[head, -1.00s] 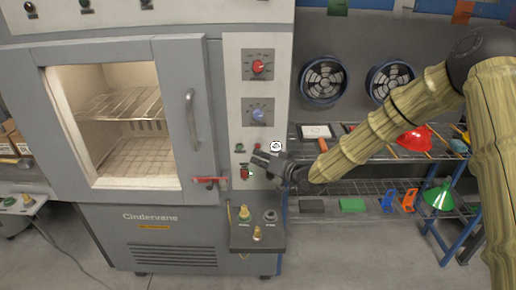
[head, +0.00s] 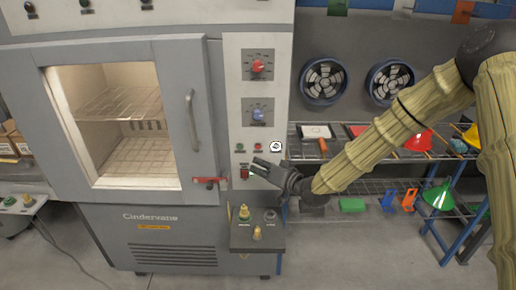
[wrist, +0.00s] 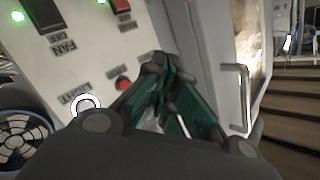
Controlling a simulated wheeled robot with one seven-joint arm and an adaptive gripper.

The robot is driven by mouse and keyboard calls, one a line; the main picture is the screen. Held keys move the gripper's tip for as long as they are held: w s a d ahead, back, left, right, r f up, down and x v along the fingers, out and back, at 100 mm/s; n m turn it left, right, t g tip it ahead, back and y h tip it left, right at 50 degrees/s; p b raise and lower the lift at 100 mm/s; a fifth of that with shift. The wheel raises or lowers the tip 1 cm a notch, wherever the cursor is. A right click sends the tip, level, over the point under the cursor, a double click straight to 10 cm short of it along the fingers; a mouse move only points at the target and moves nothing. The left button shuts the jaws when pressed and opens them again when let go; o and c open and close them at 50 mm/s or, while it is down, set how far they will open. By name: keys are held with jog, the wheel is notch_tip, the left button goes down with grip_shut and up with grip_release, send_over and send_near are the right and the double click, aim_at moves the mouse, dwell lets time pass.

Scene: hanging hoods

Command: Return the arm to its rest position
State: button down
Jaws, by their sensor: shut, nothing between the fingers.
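My gripper (head: 256,166) is in front of the control panel (head: 232,90) of the grey oven, near a red switch (head: 244,173). In the wrist view my gripper (wrist: 158,72) shows dark green fingers drawn together, with nothing held. I cannot tell whether the fingertips touch the panel. My arm (head: 380,145) reaches in from the right side, bent at the elbow, over the shelf rack. The wrist view shows the panel upside down, with a dark rocker switch (wrist: 42,14) and a red switch (wrist: 122,7). Green lights glow beside them.
The oven door window (head: 120,125) shows wire racks inside; its handle (head: 192,118) is left of the panel. A small ledge (head: 257,242) with brass fittings juts out below my gripper. A shelf rack (head: 375,188) with fans above stands behind my arm. Open floor lies in front.

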dwell(0.3)
jog(key=s+d+f+m+g+h, duration=0.1)
jog(key=s+d+f+g+h, duration=0.25)
jog(key=s+f, duration=0.9)
jog(key=s+d+f+m+g+h, duration=0.1)
jog(key=s+d+f+g+h, duration=0.3)
jog(key=s+f, duration=0.8)
jog(key=s+d+f+g+h, duration=0.1)
jog(key=s+d+f, duration=0.2)
jog(key=s+d, duration=0.2)
jog(key=s+d+f+g+h, duration=0.1)
jog(key=s+d+f, duration=0.3)
jog(key=s, duration=0.7)
jog(key=s+d+f+g+h, duration=0.2)
jog(key=s+d+f, duration=0.2)
jog(key=s, duration=0.5)
jog(key=shift+d+f, duration=0.15)
jog(key=shift+d, duration=0.8)
jog(key=c, duration=2.2)
grip_release()
